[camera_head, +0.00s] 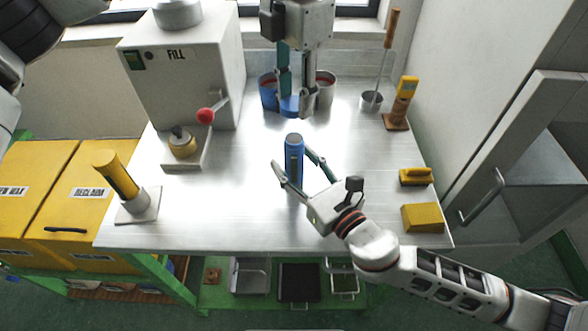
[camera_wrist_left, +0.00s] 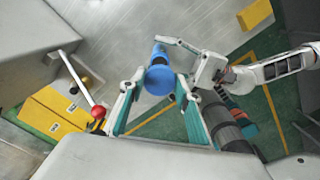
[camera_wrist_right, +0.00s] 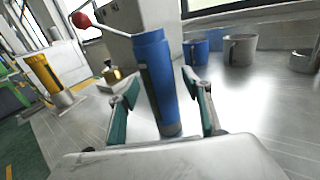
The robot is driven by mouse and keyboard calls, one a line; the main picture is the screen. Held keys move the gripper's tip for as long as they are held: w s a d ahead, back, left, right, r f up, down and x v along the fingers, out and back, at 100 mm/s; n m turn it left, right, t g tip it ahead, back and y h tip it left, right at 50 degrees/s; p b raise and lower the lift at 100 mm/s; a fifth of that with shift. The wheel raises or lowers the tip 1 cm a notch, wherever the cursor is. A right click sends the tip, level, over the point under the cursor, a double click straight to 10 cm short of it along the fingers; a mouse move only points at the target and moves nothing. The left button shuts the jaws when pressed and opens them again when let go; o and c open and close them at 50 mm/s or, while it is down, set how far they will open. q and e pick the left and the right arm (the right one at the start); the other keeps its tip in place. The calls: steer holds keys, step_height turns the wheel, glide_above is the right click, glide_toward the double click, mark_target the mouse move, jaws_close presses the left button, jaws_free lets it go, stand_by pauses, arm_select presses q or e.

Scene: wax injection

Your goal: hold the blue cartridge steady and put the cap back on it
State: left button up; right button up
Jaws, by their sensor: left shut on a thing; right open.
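The blue cartridge (camera_head: 294,165) stands upright on the metal table, its dark label strip showing. It also stands tall in the right wrist view (camera_wrist_right: 158,85). My right gripper (camera_head: 291,159) is open, with one finger on each side of the cartridge and gaps visible in the right wrist view. My left gripper (camera_head: 294,103) is shut on the blue cap (camera_head: 289,108), held in the air behind the cartridge in the head view. In the left wrist view the cap (camera_wrist_left: 159,81) sits between the fingertips, with part of the cartridge (camera_wrist_left: 159,53) showing beyond it.
A grey fill machine (camera_head: 180,80) with a red-knobbed lever (camera_head: 206,115) stands left. A blue mug (camera_head: 267,93) and a grey mug (camera_head: 326,88) stand at the back. A yellow cylinder on a stand (camera_head: 118,177) is at front left; yellow blocks (camera_head: 423,218) lie at right.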

steer(key=shift+w, duration=0.1)
jaws_close()
arm_select(q)
glide_above(295, 138)
steer(key=shift+f, duration=2.5)
steer(key=shift+f, duration=0.9)
steer(key=shift+f, duration=0.55)
